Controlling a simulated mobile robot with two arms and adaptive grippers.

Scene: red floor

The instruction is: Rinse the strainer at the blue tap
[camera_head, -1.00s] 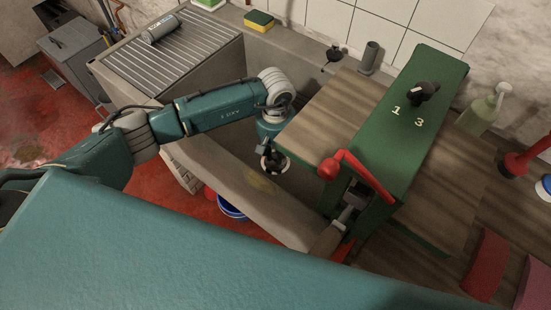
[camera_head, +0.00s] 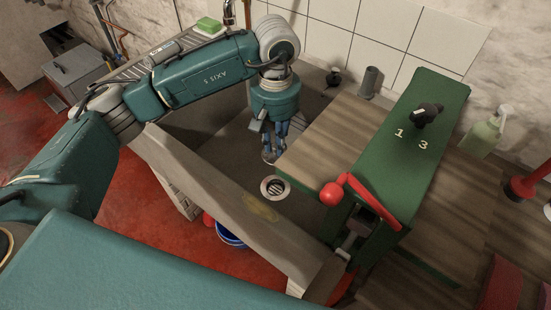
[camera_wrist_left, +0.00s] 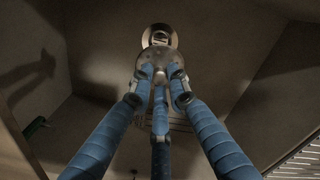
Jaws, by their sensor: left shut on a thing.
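My left gripper (camera_head: 275,150) reaches down into the sink (camera_head: 215,146), over its floor. Its blue fingers close on a small metal strainer (camera_head: 269,157), which is mostly covered in the head view. In the left wrist view the fingers (camera_wrist_left: 160,78) converge around the strainer's grey metal body (camera_wrist_left: 160,65). The round drain (camera_head: 275,188) with its slotted grate lies just in front of the gripper, apart from the strainer. A round metal ring (camera_wrist_left: 158,37) shows beyond the strainer. I cannot make out a blue tap. My right gripper is not in view.
A wooden counter with a green panel (camera_head: 425,110) and red lever (camera_head: 370,200) stands right of the sink. A black plug (camera_head: 333,78) and grey cylinder (camera_head: 371,80) are behind. A green item (camera_head: 209,26) lies at the back left. A blue bucket (camera_head: 230,232) is below the front edge.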

